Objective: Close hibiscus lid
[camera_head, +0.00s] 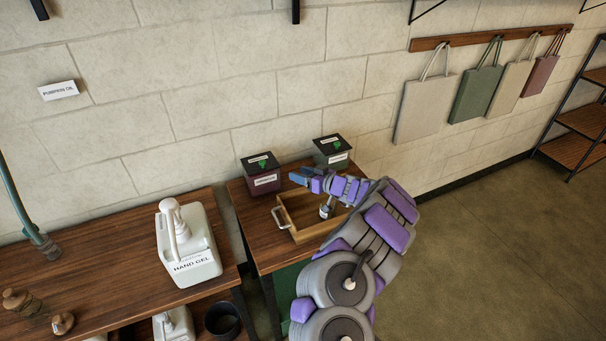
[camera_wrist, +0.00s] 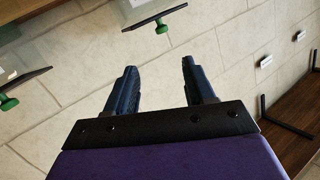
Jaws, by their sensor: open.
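A dark red box (camera_head: 262,184) with a black top and a green knob stands at the back left of the small wooden table. A green box (camera_head: 335,157) with a similar top stands to its right. Their labels are too small to read, so I cannot tell which is hibiscus, nor how firmly either lid sits. My gripper (camera_head: 298,177) is in front of the gap between the boxes, near the red one. In the wrist view my gripper (camera_wrist: 158,82) is open and empty. Two dark lids show beyond it, one at the top (camera_wrist: 150,20) and one at the left edge (camera_wrist: 28,78).
A wooden tray (camera_head: 284,217) with a metal handle lies under my arm, with a small metal item (camera_head: 326,210) in it. A white hand gel dispenser (camera_head: 190,250) stands on the left counter (camera_head: 110,270). The stone wall (camera_head: 300,95) is close behind the boxes.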

